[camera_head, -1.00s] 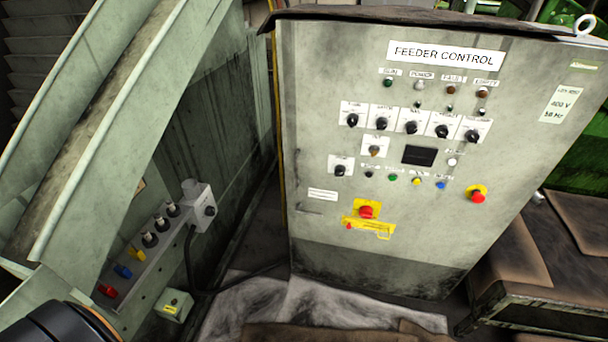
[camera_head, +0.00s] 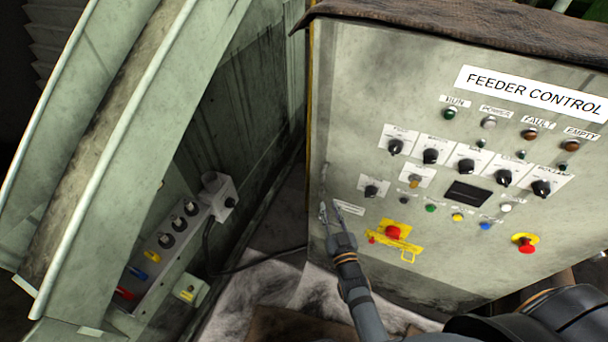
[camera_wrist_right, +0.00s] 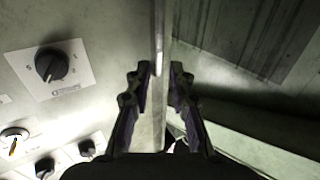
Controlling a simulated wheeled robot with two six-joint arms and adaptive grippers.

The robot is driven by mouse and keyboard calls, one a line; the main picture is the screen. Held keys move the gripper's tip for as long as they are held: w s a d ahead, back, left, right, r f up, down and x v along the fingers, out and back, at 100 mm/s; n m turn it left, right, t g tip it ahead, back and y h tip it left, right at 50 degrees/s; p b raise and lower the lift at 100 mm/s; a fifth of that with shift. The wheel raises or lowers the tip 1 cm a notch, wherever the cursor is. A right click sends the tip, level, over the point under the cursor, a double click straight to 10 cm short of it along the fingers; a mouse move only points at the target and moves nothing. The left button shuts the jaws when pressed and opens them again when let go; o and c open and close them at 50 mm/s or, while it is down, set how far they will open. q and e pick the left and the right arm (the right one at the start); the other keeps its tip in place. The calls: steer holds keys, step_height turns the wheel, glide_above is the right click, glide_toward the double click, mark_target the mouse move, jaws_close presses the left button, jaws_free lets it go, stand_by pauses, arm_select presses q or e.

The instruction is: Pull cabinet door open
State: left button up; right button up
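The grey cabinet door (camera_head: 360,105) labelled FEEDER CONTROL carries knobs, lamps and buttons, and looks closed. My right gripper (camera_head: 333,207) is in front of its lower left part, near the left edge. In the right wrist view, the open fingers (camera_wrist_right: 157,85) stand on either side of a thin pale upright strip (camera_wrist_right: 160,45). I cannot tell if this strip is a handle or the door's edge. Gaps show between fingers and strip, with no clear contact. The door panel with a knob also shows left of the strip (camera_wrist_right: 110,40). My left gripper is out of view.
A curved green-grey machine guard (camera_head: 130,130) stands at the left, with a socket strip (camera_head: 165,245) beside it. A narrow dark floor gap separates it from the cabinet. A yellow-backed red switch (camera_head: 393,233) sits right of the gripper. A brown cover (camera_head: 470,35) lies on the cabinet top.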

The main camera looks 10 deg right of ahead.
mark_target(323, 186)
steer(key=w+b, duration=0.2)
steer(key=w, duration=0.1)
steer(key=w+b, duration=0.1)
steer(key=w, duration=0.2)
steer(key=w+b, duration=0.2)
steer(key=w, duration=0.1)
steer(key=shift+w+d+f+b, duration=0.1)
steer(key=shift+w+f+b, duration=0.15)
steer(key=shift+b, duration=0.1)
steer(key=shift+w+r, duration=0.2)
steer(key=shift+w, duration=0.2)
jaws_close()
